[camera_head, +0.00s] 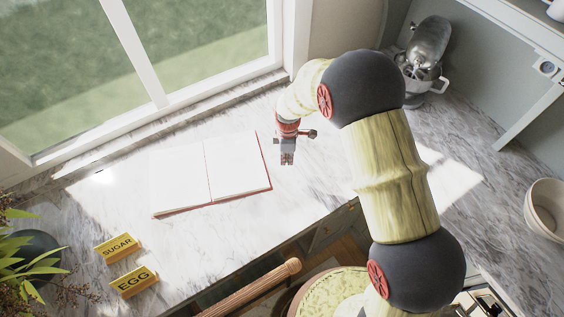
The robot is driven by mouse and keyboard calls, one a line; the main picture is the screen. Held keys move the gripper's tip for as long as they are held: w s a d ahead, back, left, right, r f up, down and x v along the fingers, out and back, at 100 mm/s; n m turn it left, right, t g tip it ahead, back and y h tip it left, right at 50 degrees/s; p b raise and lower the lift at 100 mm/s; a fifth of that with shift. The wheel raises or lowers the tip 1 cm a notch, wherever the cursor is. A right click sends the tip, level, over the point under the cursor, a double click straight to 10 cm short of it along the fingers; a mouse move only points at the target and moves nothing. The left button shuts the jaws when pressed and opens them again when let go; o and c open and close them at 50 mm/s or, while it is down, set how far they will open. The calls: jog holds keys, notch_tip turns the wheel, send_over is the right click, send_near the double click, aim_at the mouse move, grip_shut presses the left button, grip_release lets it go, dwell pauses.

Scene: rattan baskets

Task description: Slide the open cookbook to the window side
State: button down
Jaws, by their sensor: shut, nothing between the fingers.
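The open cookbook (210,172) lies flat on the marble counter, with blank white pages and a thin red cover edge. A strip of bare counter lies between the book and the window sill. My gripper (287,160) is shut and empty, pointing down just to the right of the book's right edge. It appears apart from the book; its exact height above the counter is hard to tell.
Yellow SUGAR (118,247) and EGG (134,281) signs stand at the lower left near a potted plant (30,255). A metal stand mixer (425,55) stands at the upper right, a white bowl (546,212) at the right.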

aim_at(264, 173)
notch_tip(264, 173, down, 8)
jog(key=shift+s+p, duration=0.1)
jog(key=shift+p, duration=0.35)
jog(key=a, duration=0.2)
jog(key=shift+a+f+p, duration=0.4)
jog(key=shift+s+a, duration=0.15)
jog(key=shift+a, duration=0.4)
jog(key=shift+a, duration=0.1)
jog(key=a+b, duration=0.2)
jog(key=a, duration=0.2)
jog(key=shift+s+a+f+b, duration=0.1)
jog(key=shift+s+a+b, duration=0.15)
jog(key=shift+a+b, duration=0.15)
jog(key=shift+d, duration=0.15)
